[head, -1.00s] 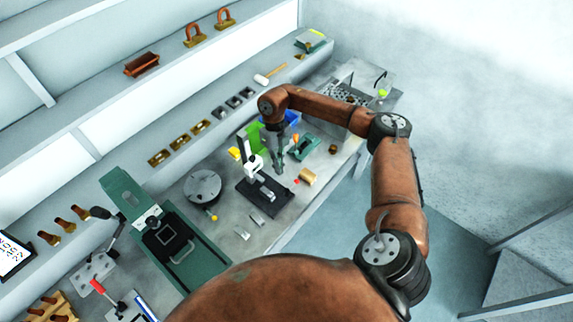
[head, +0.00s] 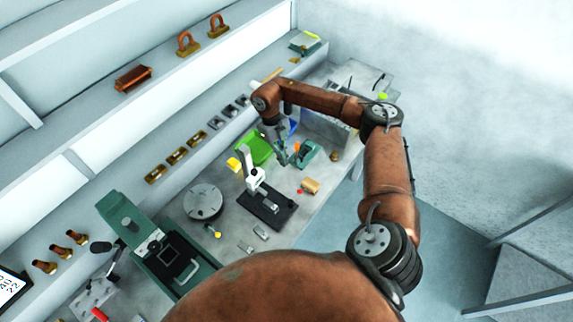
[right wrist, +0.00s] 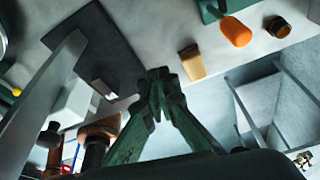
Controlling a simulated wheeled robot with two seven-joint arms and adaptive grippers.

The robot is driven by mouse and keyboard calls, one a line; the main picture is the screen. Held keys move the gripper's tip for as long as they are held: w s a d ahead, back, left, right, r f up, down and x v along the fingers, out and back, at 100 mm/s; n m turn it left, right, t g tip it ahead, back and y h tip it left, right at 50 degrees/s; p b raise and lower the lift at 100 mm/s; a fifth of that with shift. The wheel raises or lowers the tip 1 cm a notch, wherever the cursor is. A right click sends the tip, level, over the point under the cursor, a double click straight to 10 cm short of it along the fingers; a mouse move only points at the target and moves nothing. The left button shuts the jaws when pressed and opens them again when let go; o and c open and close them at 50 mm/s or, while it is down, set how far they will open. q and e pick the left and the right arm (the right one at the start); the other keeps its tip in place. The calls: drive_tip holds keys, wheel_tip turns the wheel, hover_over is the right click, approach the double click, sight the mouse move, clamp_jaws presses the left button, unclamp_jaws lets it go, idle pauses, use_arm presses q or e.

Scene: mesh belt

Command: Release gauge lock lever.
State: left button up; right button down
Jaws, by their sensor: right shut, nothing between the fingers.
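The gauge stand is a dark base plate (head: 262,214) with a grey-white upright and a white block (head: 256,177) on it, in the middle of the bench. I cannot pick out its lock lever for sure. In the right wrist view the dark plate (right wrist: 97,40) lies at the upper left, with the pale upright (right wrist: 42,88) left of my fingers. My right gripper (head: 282,161) is beyond and right of the stand, apart from it. Its fingertips (right wrist: 160,76) are together and empty. My left gripper is not in view.
A tan block (head: 310,186) and a green tool with an orange handle (head: 297,147) lie right of the stand. A green bin (head: 255,148) and a yellow block (head: 233,163) are behind it. A round grey disc (head: 203,201) stands to the left.

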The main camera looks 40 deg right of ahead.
sight(296, 197)
drive_tip(key=p+x, duration=0.2)
drive_tip(key=x, duration=0.6)
drive_tip(key=shift+s+f, duration=0.15)
drive_tip(key=shift+s, duration=0.1)
drive_tip(key=shift+s+d+p, duration=0.15)
drive_tip(key=shift+s+p, duration=0.55)
drive_tip(key=shift+s, duration=0.5)
drive_tip(key=shift+s+f, duration=0.1)
drive_tip(key=shift+s, duration=0.3)
drive_tip(key=shift+s+f, duration=0.15)
drive_tip(key=shift+s, duration=0.05)
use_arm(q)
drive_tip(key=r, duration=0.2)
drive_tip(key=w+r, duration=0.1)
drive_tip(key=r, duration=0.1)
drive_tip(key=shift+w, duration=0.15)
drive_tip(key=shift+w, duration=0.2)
